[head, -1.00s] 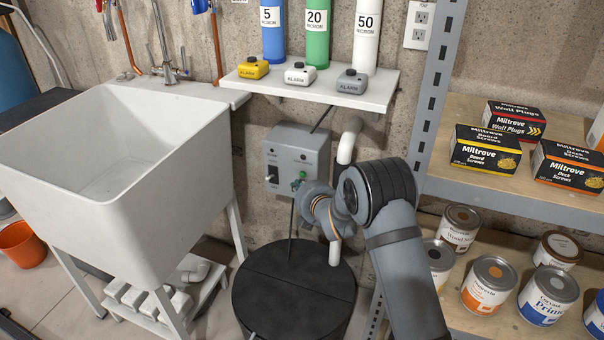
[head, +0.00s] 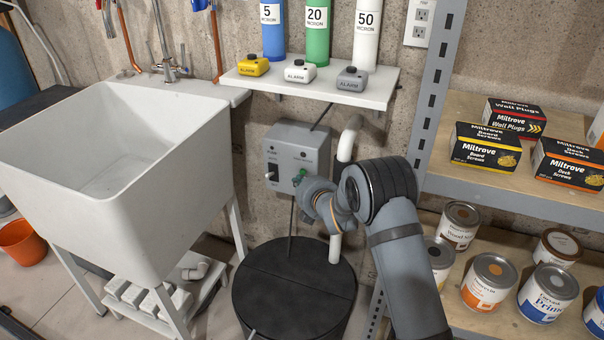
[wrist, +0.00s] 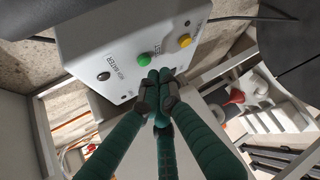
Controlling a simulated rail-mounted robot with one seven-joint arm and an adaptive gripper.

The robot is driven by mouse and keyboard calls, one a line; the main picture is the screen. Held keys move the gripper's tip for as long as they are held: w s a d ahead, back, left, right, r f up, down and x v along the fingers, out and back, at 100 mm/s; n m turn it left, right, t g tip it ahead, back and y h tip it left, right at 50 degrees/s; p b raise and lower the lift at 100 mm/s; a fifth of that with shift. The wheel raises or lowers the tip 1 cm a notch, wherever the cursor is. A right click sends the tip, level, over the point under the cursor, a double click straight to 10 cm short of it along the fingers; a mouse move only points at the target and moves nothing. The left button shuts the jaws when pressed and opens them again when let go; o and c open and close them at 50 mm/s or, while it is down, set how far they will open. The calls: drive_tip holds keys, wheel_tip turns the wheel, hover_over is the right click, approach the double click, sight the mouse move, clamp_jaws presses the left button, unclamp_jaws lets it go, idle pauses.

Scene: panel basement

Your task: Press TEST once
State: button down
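The grey control box (head: 282,150) is mounted on the wall under the alarm shelf. In the wrist view its pale front (wrist: 118,45) carries a green button (wrist: 144,59), a yellow button (wrist: 185,41) and a dark round fitting (wrist: 103,76) beside "HIGH WATER" lettering. Other lettering near the green button is too small to read surely as TEST. My gripper (wrist: 160,76) has its teal fingers together and empty, with the tips just beside the green button; contact cannot be told. In the head view my gripper (head: 298,182) is at the box's lower right, hiding part of it.
A white pipe (head: 346,140) runs just right of the box. A black round lid (head: 295,290) lies below it. The white sink (head: 120,190) stands left, and the shelf with alarms (head: 315,85) is above. Metal shelving (head: 432,85) with boxes and cans stands right.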

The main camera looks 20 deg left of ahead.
drive_tip(key=shift+w, duration=0.15)
idle(0.6)
drive_tip(key=shift+w+b, duration=0.3)
drive_tip(key=shift+w+d, duration=0.1)
drive_tip(key=shift+w, duration=0.3)
idle(0.8)
drive_tip(key=shift+s, duration=0.1)
drive_tip(key=shift+s+b, duration=0.75)
drive_tip(key=s+b, duration=0.2)
drive_tip(key=s, duration=0.1)
drive_tip(key=s+b, duration=0.1)
drive_tip(key=s, duration=0.1)
drive_tip(key=shift+a, duration=0.25)
